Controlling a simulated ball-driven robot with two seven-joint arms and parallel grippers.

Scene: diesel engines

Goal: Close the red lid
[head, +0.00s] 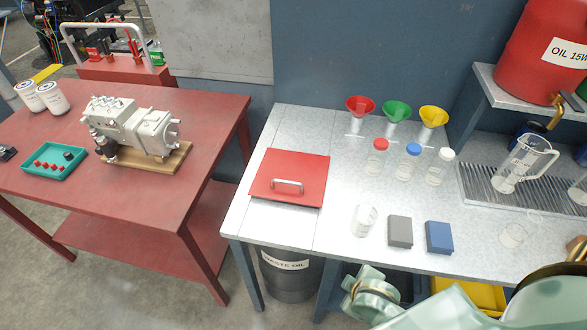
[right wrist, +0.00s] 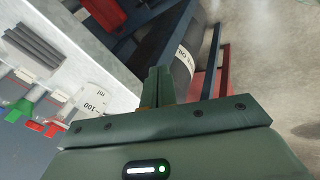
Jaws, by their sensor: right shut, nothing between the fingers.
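The red lid (head: 283,171) is a square plate with a metal handle (head: 288,186) near its front edge. In the head view it lies flat on the left part of the grey bench top (head: 285,232), above the waste oil drum (head: 289,277); I see no raised edge. My right gripper (right wrist: 158,86) is shut and empty in the right wrist view. Its arm shows at the bottom right of the head view, in front of the bench and to the right of the lid, apart from it. My left gripper is not in view.
Several funnels (head: 397,111), capped bottles (head: 408,162), a clear beaker (head: 364,221), a grey block (head: 400,231) and a blue block (head: 439,237) stand right of the lid. A red table (head: 200,110) bears a pump (head: 135,125). The bench around the lid is clear.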

